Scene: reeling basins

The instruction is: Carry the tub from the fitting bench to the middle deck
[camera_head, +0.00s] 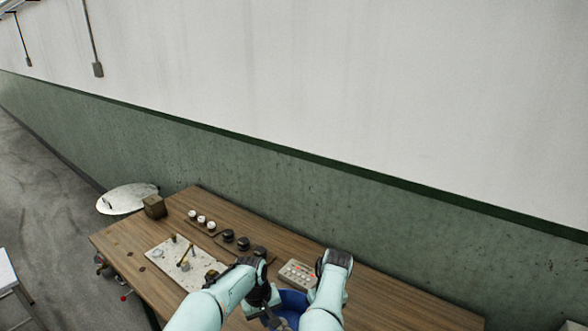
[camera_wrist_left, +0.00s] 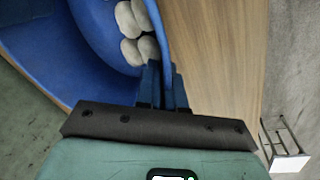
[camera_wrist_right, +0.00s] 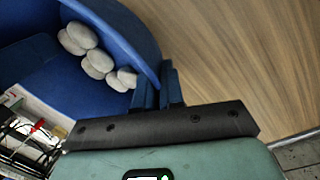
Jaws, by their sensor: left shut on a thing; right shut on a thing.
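The blue tub (camera_head: 292,302) is at the near edge of the wooden fitting bench (camera_head: 376,290), partly hidden by my arms in the head view. Several pale, rounded cocoon-like pieces (camera_wrist_right: 97,62) lie inside it. My left gripper (camera_wrist_left: 162,85) is shut on the tub's wall (camera_wrist_left: 98,40), with its fingers on both sides of the rim. My right gripper (camera_wrist_right: 171,88) is shut on the tub's rim at another place (camera_wrist_right: 128,28). Whether the tub's bottom touches the bench cannot be told. The middle deck cannot be made out.
A white oval disc (camera_head: 127,198) is behind. A wall closes the far side.

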